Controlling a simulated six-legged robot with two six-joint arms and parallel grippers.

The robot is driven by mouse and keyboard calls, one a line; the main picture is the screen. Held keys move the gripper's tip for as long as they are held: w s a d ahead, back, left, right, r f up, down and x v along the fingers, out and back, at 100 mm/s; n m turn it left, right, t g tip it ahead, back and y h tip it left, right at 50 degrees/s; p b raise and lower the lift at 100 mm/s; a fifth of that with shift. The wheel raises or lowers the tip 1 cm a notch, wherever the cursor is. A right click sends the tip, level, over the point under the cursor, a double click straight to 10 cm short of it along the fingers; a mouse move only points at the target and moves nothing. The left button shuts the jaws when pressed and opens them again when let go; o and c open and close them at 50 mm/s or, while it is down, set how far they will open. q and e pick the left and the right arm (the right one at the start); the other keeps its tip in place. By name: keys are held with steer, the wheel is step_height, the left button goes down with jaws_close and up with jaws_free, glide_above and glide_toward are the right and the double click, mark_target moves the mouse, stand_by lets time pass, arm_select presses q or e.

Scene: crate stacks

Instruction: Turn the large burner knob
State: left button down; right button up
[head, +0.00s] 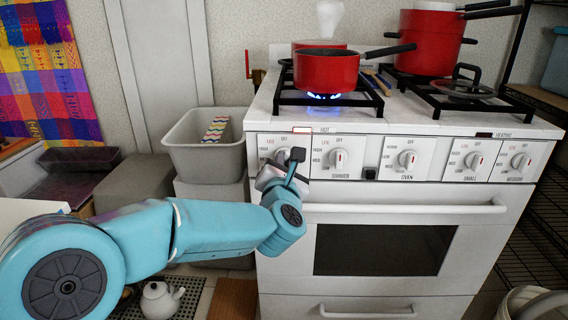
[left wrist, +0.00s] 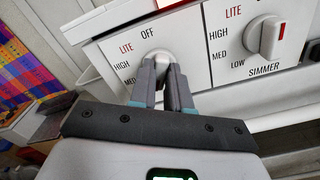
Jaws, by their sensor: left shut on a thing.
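The leftmost knob (left wrist: 158,55) on the white stove front is white, with OFF, LITE, HIGH and MED printed around it in the left wrist view. My left gripper (left wrist: 164,72) is shut on this knob, its grey fingers on either side. In the head view my left gripper (head: 281,163) covers most of the knob, and the label under it is hidden, so I cannot read its name. The knob's red mark is also hidden. The SIMMER knob (head: 338,158) is just to its right. My right gripper is in neither view.
Blue flame burns under a red pan (head: 326,72) on the left burner. More red pots (head: 430,42) stand on the right. The oven handle (head: 405,208) runs below the knobs. A grey bin (head: 204,158) stands left of the stove, and a white teapot (head: 160,299) is on the floor.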

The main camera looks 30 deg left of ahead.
arm_select(q)
steer(key=shift+m, duration=0.4)
steer(key=shift+f+m+p, duration=0.2)
steer(key=shift+m+p, duration=2)
steer(key=shift+m, duration=5)
steer(key=shift+f+m+p, duration=0.15)
steer(key=shift+m+p, duration=2)
steer(key=shift+m, duration=5.35)
steer(key=c, duration=1.1)
jaws_free()
